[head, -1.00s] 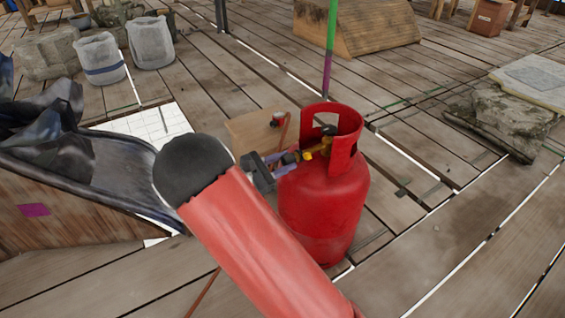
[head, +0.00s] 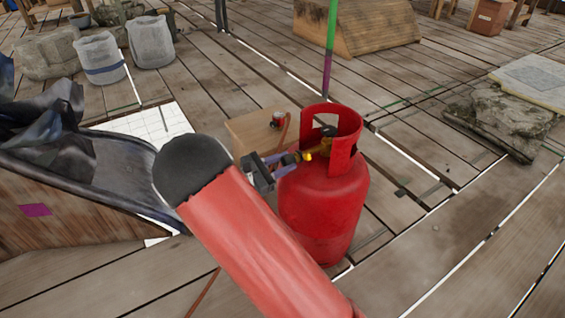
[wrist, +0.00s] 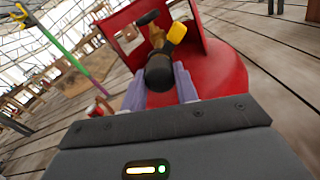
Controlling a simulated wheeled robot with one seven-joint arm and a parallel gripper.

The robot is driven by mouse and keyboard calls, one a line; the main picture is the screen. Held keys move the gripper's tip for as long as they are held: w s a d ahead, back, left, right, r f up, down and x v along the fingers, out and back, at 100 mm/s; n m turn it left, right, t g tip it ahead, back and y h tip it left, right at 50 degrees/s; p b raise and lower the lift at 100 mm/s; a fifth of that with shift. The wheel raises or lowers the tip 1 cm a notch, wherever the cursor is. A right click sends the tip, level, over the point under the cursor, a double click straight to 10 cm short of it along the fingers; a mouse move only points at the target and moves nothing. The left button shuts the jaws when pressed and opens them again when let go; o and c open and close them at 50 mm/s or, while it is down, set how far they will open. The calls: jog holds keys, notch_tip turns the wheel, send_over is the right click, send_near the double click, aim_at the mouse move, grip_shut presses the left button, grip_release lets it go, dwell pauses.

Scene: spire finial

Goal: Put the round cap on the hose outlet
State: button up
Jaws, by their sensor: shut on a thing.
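My gripper (wrist: 160,92) is shut on a dark, round, short cylinder (wrist: 159,72), which looks like the round cap. In the head view my gripper (head: 284,160) reaches in from the left at the top of the red gas bottle (head: 322,205). The bottle stands upright. Its brass valve (head: 328,147) sits inside the red collar, just beyond the fingertips. A yellow piece (wrist: 177,32) shows at the valve, just past the dark cylinder. The dark cylinder covers part of the valve in the wrist view, so I cannot tell whether they touch. I cannot make out the hose outlet for certain.
A wooden box (head: 252,134) with a small red-and-white round item (head: 278,118) stands behind my gripper. A green and purple pole (head: 330,50) rises behind the bottle. A dark-sheeted wooden bin (head: 90,215) is at left.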

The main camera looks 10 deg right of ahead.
jog(key=shift+w+d, duration=0.15)
jog(key=shift+d, duration=0.35)
dwell(0.4)
jog(key=o, duration=1)
jog(key=v, duration=0.7)
jog(key=shift+a, duration=0.35)
